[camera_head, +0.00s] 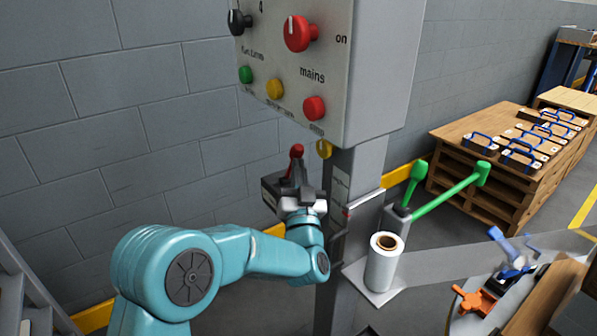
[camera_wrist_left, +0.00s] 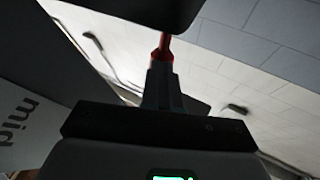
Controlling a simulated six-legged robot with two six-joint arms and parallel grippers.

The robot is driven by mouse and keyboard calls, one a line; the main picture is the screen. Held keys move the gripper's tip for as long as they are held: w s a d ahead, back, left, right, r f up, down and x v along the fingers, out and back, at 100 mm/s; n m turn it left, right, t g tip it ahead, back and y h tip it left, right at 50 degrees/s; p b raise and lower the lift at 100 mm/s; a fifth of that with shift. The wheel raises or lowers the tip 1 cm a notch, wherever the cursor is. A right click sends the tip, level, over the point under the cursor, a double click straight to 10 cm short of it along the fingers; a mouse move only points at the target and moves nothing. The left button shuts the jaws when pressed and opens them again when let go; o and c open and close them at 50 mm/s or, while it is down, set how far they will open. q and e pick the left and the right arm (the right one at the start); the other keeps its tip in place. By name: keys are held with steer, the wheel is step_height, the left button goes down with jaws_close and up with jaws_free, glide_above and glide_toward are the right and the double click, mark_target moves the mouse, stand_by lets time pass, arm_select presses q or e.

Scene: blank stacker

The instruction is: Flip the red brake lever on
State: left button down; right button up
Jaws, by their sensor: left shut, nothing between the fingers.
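The red brake lever (camera_head: 297,151) shows in the head view as a red knob just below the control box, left of the grey post. In the wrist view a red shaft (camera_wrist_left: 164,42) rises straight beyond the fingertips. My left gripper (camera_head: 294,172) is shut, with its fingers at the lower part of the red lever. The fingers (camera_wrist_left: 162,68) look shut in the wrist view, and their tips overlap the base of the red shaft. I cannot tell whether they touch it. The lever's lower part and pivot are hidden behind my gripper. My right gripper is not in view.
The control box (camera_head: 295,85) with a red mains knob and several buttons hangs close above. A paper roll (camera_head: 384,262) stands on a small plate to the right. Green levers (camera_head: 447,194) stick out further right. A pallet stack (camera_head: 500,165) stands at the back right.

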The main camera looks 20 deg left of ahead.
arm_select(q)
steer(key=shift+w+a+r+n+g+p, duration=0.25)
steer(key=shift+r+n+g+p, duration=0.15)
steer(key=shift+r+p, duration=0.3)
steer(key=w+a+r+n+g+h+p, duration=0.2)
steer(key=w+a+n+g+p, duration=0.2)
steer(key=p, duration=1.2)
steer(key=w+a+g, duration=0.1)
steer(key=a+g, duration=0.1)
steer(key=shift+a+r+g, duration=0.2)
steer(key=shift+a+g, duration=0.15)
steer(key=shift+g, duration=0.05)
steer(key=shift+a+r, duration=0.1)
steer(key=shift+a, duration=0.05)
steer(key=shift+p, duration=0.3)
steer(key=shift+s, duration=0.1)
